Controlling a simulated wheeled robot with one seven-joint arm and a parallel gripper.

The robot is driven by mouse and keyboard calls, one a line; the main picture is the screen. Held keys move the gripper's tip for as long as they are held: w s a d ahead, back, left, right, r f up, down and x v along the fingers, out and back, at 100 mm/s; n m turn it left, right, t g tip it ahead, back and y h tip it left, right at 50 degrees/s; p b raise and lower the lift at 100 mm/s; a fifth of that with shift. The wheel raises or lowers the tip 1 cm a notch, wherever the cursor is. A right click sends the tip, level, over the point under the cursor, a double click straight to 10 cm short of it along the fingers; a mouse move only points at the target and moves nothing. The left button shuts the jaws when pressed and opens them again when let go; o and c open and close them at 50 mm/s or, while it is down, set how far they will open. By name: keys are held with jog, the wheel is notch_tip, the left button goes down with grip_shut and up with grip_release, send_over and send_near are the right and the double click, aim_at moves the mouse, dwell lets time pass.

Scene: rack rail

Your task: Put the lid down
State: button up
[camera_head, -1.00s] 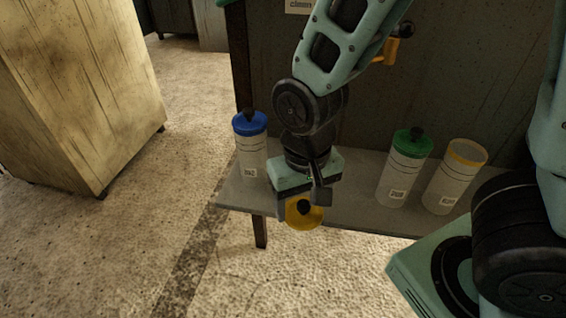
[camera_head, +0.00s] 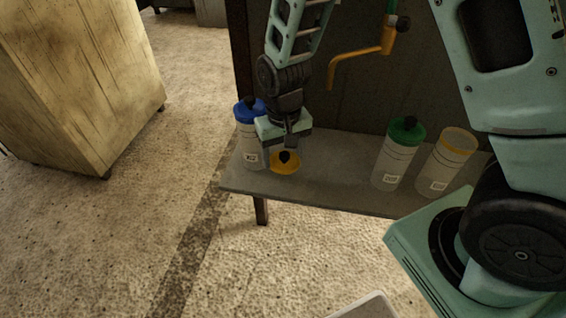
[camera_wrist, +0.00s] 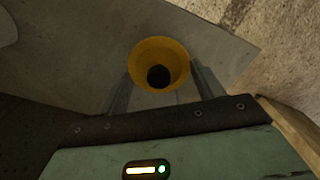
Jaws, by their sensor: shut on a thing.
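The yellow lid (camera_head: 284,168) with a black knob is at my gripper (camera_head: 289,146), low over the left part of the grey shelf (camera_head: 330,190). In the wrist view the lid (camera_wrist: 159,55) sits between the two fingers, and my gripper (camera_wrist: 162,85) is shut on it. I cannot tell whether the lid touches the shelf. The open bottle with a yellow rim (camera_head: 447,165) stands upright at the right of the shelf, its top uncovered.
A blue-lidded bottle (camera_head: 249,135) stands close to my gripper on its left. A green-lidded bottle (camera_head: 399,158) stands beside the open one. An orange crank handle (camera_head: 360,58) hangs behind. The shelf middle is clear.

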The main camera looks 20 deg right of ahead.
aim_at(283, 164)
jog(key=shift+w+f, duration=0.2)
jog(key=shift+f, duration=1.8)
jog(key=o, duration=1)
jog(key=shift+f+b, duration=0.15)
jog(key=shift+b, duration=0.15)
jog(key=shift+c, duration=0.2)
notch_tip(283, 164, up, 12)
jog(key=shift+r+p, duration=0.1)
jog(key=shift+p, duration=0.75)
jog(key=s+a+r+n, duration=0.3)
jog(key=s+r+n, duration=0.1)
jog(key=s, duration=0.6)
jog(key=s+a+r+n, duration=0.3)
jog(key=s+r+n, duration=0.1)
jog(key=s, duration=0.6)
jog(key=shift+s+r+y, duration=0.15)
jog(key=shift+s+y, duration=0.1)
jog(key=shift+y, duration=0.05)
